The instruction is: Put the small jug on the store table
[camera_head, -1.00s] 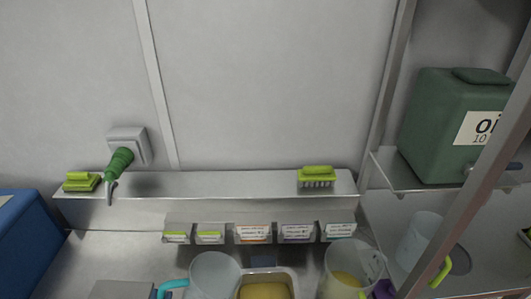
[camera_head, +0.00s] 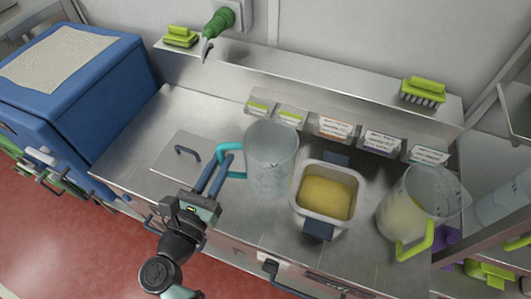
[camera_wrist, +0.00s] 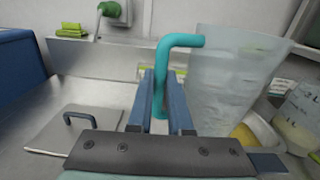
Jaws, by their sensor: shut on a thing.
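A clear, empty-looking jug with a teal handle (camera_head: 272,160) stands on the steel worktop (camera_head: 193,113), left of a tub of yellow stuff. It fills the right of the wrist view (camera_wrist: 225,85). My gripper (camera_head: 225,165) is at its left side, shut on the teal handle; the wrist view shows the handle between the two blue fingers (camera_wrist: 162,95). The jug looks upright; whether its base touches the worktop I cannot tell. A second jug with a lime handle (camera_head: 418,205) stands at the right, holding pale yellow liquid. I cannot tell which surface is the store table.
The tub (camera_head: 327,195) is close right of the held jug. Labelled bins (camera_head: 335,129) and a ledge (camera_head: 300,72) run behind. A flat lid with a handle (camera_head: 190,165) lies left. A blue chest (camera_head: 75,85) stands far left. A metal post frames the right.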

